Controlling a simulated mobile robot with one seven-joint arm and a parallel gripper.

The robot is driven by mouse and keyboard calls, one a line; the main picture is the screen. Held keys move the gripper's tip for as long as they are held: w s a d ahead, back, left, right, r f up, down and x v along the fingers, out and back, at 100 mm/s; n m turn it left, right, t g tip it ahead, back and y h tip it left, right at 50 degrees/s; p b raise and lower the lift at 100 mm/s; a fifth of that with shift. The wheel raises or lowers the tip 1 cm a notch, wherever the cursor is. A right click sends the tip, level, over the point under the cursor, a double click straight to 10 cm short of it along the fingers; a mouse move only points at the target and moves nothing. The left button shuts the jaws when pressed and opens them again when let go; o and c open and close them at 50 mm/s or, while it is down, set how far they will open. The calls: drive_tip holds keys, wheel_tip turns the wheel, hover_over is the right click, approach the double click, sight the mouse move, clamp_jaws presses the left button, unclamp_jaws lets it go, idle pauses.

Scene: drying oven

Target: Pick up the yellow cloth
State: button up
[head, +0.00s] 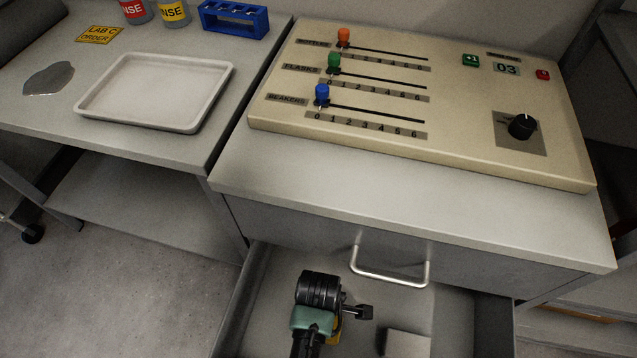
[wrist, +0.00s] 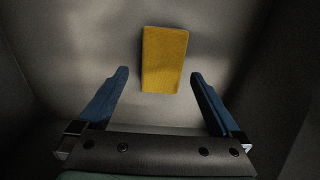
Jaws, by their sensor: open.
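The yellow cloth (wrist: 164,60) is a folded, upright rectangle on the grey floor of the open drawer (head: 265,310) in the wrist view. My gripper (wrist: 160,75) is open and empty, with its blue fingers spread wide on either side of the cloth's lower part in the picture. I cannot tell how high the fingers are above it. In the head view my gripper (head: 350,312) is down inside the drawer, and only a small yellow patch shows beside it; the rest is hidden behind my arm.
A pale block (head: 407,343) lies in the drawer to the right of my gripper. The drawer handle (head: 390,278) and the bench top (head: 400,195) with a slider panel (head: 450,150) are beyond. A white tray (head: 155,93) stands on the left table.

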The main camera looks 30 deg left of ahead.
wheel_tip(320, 180, down, 5)
drive_tip(key=shift+s+d+f+b, duration=0.1)
drive_tip(key=shift+s+b, duration=0.05)
drive_tip(key=shift+b, duration=1.05)
drive_tip(key=c, duration=1.2)
wheel_tip(320, 180, up, 10)
drive_tip(key=p, duration=0.4)
